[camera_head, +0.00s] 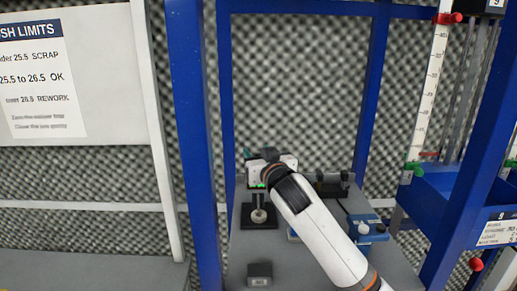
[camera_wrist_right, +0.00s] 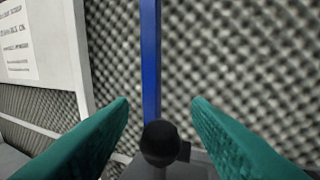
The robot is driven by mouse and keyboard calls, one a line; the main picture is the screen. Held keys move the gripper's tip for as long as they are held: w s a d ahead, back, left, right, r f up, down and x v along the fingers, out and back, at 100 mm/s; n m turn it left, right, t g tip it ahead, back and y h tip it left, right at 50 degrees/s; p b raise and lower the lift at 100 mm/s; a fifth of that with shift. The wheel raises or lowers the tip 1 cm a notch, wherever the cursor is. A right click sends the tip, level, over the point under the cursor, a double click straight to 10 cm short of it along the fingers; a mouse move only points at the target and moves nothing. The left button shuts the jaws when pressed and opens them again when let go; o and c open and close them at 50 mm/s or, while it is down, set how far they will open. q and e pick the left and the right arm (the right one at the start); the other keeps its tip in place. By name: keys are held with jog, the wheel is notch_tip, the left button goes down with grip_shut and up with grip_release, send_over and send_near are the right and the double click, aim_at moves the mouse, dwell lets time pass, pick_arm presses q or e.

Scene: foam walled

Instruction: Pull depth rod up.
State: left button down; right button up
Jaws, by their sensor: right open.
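My right arm reaches in from the lower right, and my right gripper (camera_head: 248,154) is over a small gauge stand (camera_head: 246,215) on the grey bench. In the right wrist view, the right gripper's two teal fingers (camera_wrist_right: 160,110) are spread apart. A round black knob (camera_wrist_right: 160,143), apparently the top of the depth rod, shows low in the picture between the fingers, with visible gaps on both sides. In the head view my gripper hides the knob. A pale round piece (camera_head: 259,216) sits on the stand's black base, below a small green-lit display (camera_head: 257,186). My left gripper is out of view.
A blue device (camera_head: 368,228) and a dark fixture (camera_head: 333,184) stand on the bench at right. A small dark block (camera_head: 259,274) lies at the front. Blue posts (camera_head: 197,150) frame the bench. A scale column (camera_head: 428,85) and blue bin (camera_head: 445,190) are at far right.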

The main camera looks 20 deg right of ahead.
jog(key=shift+w, duration=0.1)
grip_shut()
notch_tip(320, 180, up, 4)
grip_release()
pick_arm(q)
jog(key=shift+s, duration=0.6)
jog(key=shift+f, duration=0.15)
pick_arm(e)
jog(key=shift+f, duration=0.1)
